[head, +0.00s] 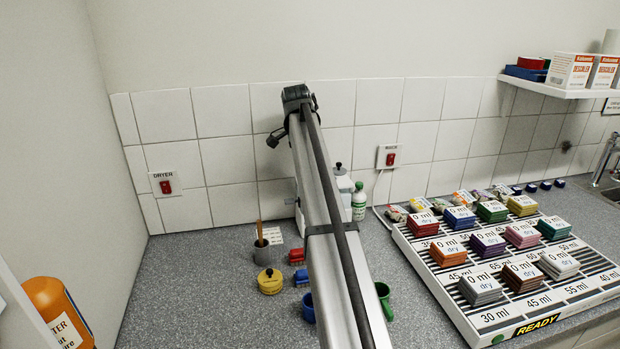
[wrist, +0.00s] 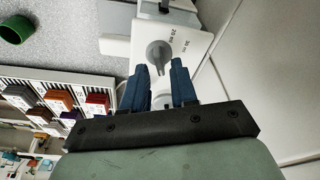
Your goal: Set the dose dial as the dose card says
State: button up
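The dose dial (wrist: 158,52) is a round grey knob on a white panel (wrist: 200,42) in the wrist view. A ridge on the knob points toward my gripper. My gripper (wrist: 159,76) is open, its two blue fingers apart, with the dial just beyond the fingertips. I cannot tell whether they touch it. In the head view my arm hides the gripper and the dial. A small white card (head: 272,236) with unreadable print stands behind a grey cup; I cannot tell if it is the dose card.
A white rack (head: 545,309) with several coloured "0 ml dry" blocks fills the right of the counter. An orange bottle (head: 55,307) is front left.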

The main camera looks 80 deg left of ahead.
jog(key=shift+r, duration=2.35)
